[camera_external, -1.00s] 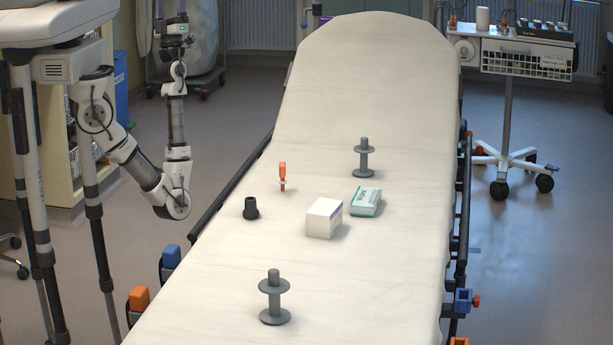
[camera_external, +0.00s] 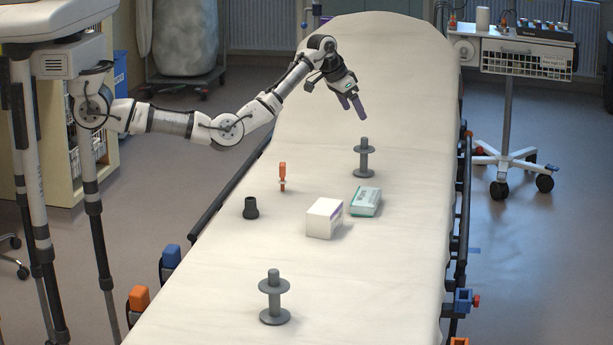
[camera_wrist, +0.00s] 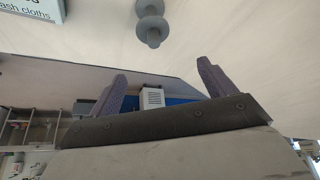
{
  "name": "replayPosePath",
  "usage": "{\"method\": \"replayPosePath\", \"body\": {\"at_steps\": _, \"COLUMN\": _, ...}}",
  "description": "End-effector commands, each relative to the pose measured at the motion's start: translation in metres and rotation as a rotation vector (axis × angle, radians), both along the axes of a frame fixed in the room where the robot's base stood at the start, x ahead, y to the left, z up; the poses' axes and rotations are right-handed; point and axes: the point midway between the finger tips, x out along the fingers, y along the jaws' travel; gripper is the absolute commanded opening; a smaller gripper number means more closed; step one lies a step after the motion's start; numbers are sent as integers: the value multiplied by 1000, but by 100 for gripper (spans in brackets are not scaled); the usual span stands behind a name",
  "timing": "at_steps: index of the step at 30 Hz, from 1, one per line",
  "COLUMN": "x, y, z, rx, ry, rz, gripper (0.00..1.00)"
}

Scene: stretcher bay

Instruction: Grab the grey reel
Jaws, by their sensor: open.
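Two grey reels stand upright on the stretcher (camera_external: 250,170). The far grey reel (camera_external: 363,158) is near the middle of the sheet, and the near grey reel (camera_external: 274,298) is toward the front. My gripper (camera_external: 351,107) is open and empty, above the sheet, beyond and a little left of the far reel and apart from it. In the wrist view a grey reel (camera_wrist: 151,24) shows at the top, ahead of the open fingers of my gripper (camera_wrist: 160,88), with nothing between them.
A white box (camera_external: 323,218) and a green-and-white box (camera_external: 366,201) lie in front of the far reel. A black cone-shaped piece (camera_external: 251,208) and an orange-handled item (camera_external: 282,176) stand to the left. The sheet's far end is clear. Rails run along both sides.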

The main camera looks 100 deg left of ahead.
Motion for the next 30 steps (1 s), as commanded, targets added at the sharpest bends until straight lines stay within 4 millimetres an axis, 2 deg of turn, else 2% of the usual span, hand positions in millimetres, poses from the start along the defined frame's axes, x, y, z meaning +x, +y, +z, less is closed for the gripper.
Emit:
{"method": "replayPosePath", "body": {"at_steps": 2, "x": 2, "y": -11, "z": -3, "rx": -33, "ry": 46, "rz": -22, "gripper": 83}}
{"method": "replayPosePath", "body": {"at_steps": 5, "x": 3, "y": -15, "z": -12, "rx": -49, "ry": 70, "rz": -33, "gripper": 83}}
{"method": "replayPosePath", "body": {"at_steps": 15, "x": 22, "y": -1, "z": -70, "rx": -48, "ry": 69, "rz": -33, "gripper": 83}}
{"method": "replayPosePath", "body": {"at_steps": 23, "x": 28, "y": 4, "z": -89, "rx": -48, "ry": 66, "rz": -32, "gripper": 83}}
{"method": "replayPosePath", "body": {"at_steps": 30, "x": 30, "y": 14, "z": -122, "rx": -48, "ry": 68, "rz": -31, "gripper": 83}}
